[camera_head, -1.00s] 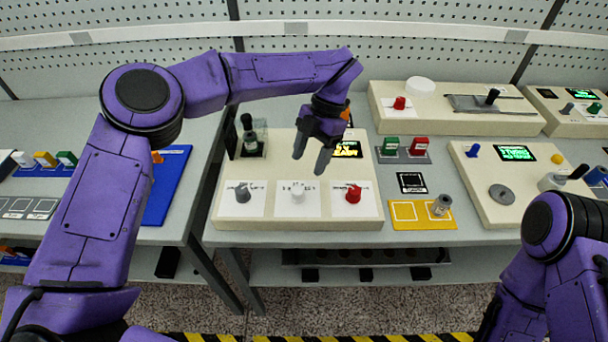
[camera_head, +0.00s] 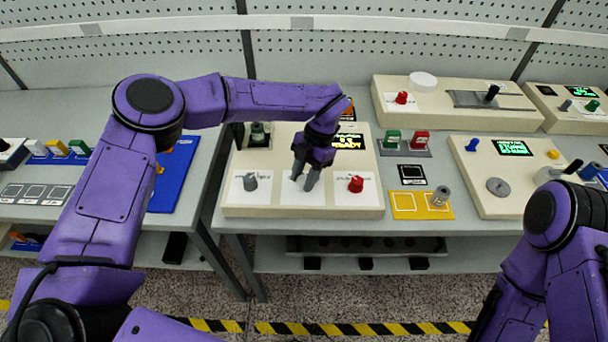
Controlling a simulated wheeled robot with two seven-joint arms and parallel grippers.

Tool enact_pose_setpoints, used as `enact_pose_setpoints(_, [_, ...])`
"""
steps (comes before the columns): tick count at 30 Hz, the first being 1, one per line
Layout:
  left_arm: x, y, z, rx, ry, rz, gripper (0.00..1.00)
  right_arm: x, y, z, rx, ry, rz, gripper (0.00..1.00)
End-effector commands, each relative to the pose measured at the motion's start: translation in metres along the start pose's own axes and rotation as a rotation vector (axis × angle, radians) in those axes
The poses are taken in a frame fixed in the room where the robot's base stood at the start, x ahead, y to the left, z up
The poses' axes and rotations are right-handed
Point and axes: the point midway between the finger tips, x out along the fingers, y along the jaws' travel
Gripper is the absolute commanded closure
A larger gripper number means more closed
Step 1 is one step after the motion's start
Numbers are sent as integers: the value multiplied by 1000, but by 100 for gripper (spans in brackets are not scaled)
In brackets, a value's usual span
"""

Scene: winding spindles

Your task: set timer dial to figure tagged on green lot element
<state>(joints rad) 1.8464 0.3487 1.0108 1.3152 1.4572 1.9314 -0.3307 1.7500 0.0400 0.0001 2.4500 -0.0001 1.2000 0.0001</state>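A cream panel (camera_head: 240,208) carries a grey dial (camera_head: 250,182) at left, a red dial (camera_head: 356,184) at right and a small lit display (camera_head: 350,141). The white middle dial is hidden behind my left gripper (camera_head: 304,180), whose fingertips point down at its white plate. The fingers look a little apart; whether they touch the dial cannot be seen. A green element (camera_head: 392,138) stands beside a red element (camera_head: 420,138) in a grey holder right of the panel. Tag figures are too small to read.
A yellow tray (camera_head: 428,212) with a grey spool (camera_head: 440,196) lies right of the panel. A dark bottle (camera_head: 258,135) stands at the panel's back left. More control panels (camera_head: 480,205) fill the right. Another table at left holds a blue board (camera_head: 175,178) and coloured elements.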

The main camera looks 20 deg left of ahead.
Motion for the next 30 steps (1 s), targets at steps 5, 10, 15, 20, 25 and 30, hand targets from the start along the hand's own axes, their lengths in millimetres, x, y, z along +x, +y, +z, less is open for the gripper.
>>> enact_pose_setpoints(5, [2,0,1,-14,-3,-5,92,2,0,1,0,0,0,57])
enact_pose_setpoints(10, [3,1,2,-77,-4,-31,92,7,-1,3,0,0,0,57])
enact_pose_setpoints(15, [4,2,3,-188,-5,-78,92,16,-1,7,0,0,0,57])
enact_pose_setpoints(20, [4,3,3,-315,-5,-131,92,26,-2,11,0,0,0,57])
enact_pose_setpoints(25, [5,4,2,-446,-6,-184,92,38,-3,16,0,0,0,57])
enact_pose_setpoints(30, [4,5,2,-560,-7,-231,92,48,-4,20,0,0,0,57])
